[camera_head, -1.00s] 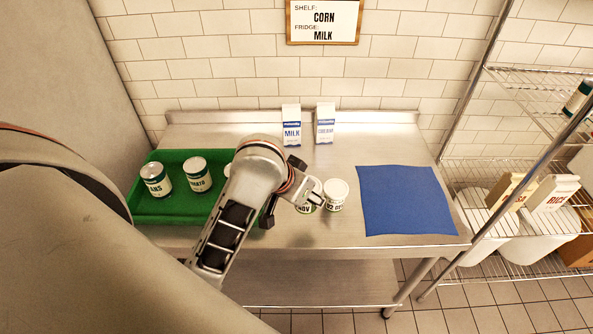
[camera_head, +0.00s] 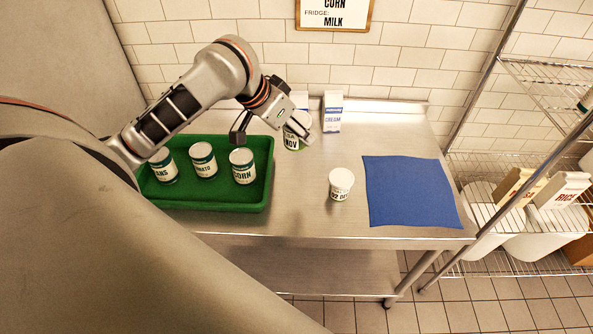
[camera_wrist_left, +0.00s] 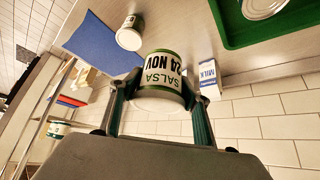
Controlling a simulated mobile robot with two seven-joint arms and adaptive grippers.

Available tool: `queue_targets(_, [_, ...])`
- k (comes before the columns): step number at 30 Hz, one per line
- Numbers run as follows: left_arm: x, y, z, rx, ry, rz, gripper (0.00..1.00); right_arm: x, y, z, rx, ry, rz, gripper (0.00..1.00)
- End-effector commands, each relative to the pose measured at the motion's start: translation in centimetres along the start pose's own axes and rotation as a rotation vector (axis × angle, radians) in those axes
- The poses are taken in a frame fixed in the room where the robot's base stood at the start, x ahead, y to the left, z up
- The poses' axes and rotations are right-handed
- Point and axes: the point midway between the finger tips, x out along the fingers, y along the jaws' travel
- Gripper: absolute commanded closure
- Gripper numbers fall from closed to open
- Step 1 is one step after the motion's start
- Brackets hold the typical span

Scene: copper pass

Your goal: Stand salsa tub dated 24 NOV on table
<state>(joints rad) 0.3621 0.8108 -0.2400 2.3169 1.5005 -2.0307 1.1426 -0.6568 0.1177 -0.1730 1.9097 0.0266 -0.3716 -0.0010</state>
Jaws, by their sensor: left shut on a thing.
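The salsa tub dated 24 NOV (camera_head: 292,140) is white with a green band and is partly hidden by my left gripper (camera_head: 284,128). In the left wrist view, the label SALSA 24 NOV on the tub (camera_wrist_left: 162,66) is readable between the two fingers (camera_wrist_left: 158,92). My left gripper is shut on it. The tub looks held up above the table (camera_head: 310,215), in front of the milk carton. A second small tub (camera_head: 341,185), its date beginning with 22, stands on the table left of the blue mat. My right gripper is not in view.
A green tray (camera_head: 215,207) with bean, tomato and corn cans is at the left. The milk carton (camera_head: 299,99) and cream carton (camera_head: 333,112) stand at the back. The blue mat (camera_head: 410,192) is empty. A wire shelf (camera_head: 515,160) is at the right. The table's front middle is clear.

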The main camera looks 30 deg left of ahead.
Motion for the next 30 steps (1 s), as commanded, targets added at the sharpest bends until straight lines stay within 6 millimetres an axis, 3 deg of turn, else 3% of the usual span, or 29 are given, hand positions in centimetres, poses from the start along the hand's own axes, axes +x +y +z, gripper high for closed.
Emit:
queue_targets(15, [9.8, 0.1, 6.8, -0.007, -0.006, 0.003, 0.83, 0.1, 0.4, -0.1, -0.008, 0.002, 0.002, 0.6])
queue_targets(30, [14.6, 0.0, 10.0, -0.005, -0.004, 0.001, 0.83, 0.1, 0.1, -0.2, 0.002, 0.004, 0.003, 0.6])
